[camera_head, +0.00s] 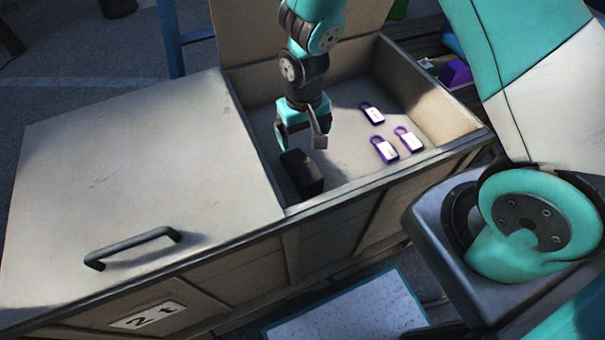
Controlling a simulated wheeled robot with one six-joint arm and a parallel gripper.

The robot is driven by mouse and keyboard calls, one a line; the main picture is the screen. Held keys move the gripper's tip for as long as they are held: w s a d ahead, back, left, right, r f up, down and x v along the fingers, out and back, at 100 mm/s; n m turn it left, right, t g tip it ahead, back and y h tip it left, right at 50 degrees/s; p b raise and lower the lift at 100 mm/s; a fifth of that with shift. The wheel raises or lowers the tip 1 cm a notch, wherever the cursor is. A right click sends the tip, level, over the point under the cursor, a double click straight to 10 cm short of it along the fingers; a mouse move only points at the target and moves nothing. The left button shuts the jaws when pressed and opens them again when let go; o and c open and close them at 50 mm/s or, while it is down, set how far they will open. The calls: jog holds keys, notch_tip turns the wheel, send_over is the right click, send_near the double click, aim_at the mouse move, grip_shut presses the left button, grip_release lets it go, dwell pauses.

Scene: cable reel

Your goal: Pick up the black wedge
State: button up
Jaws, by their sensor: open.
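The black wedge (302,174) lies on the floor of the open compartment of a wooden crate (377,191), near the compartment's front left corner. It is a dark block; its exact shape is hard to make out. My gripper (301,145) points down into the compartment, just above and behind the wedge. Its two fingers are apart and nothing shows between them. I cannot tell whether a finger touches the wedge.
A closed lid with a dark handle (132,247) covers the crate's left part. The compartment's walls surround my gripper. A purple object (455,73) sits outside, at the right.

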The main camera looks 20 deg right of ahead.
aim_at(303, 165)
notch_tip(303, 165, down, 11)
jog(key=shift+r+b, duration=0.15)
jog(key=shift+b, duration=0.15)
jog(key=f, duration=0.5)
jog(key=shift+w+f, duration=0.1)
jog(key=shift+w, duration=0.1)
jog(key=c, duration=1.4)
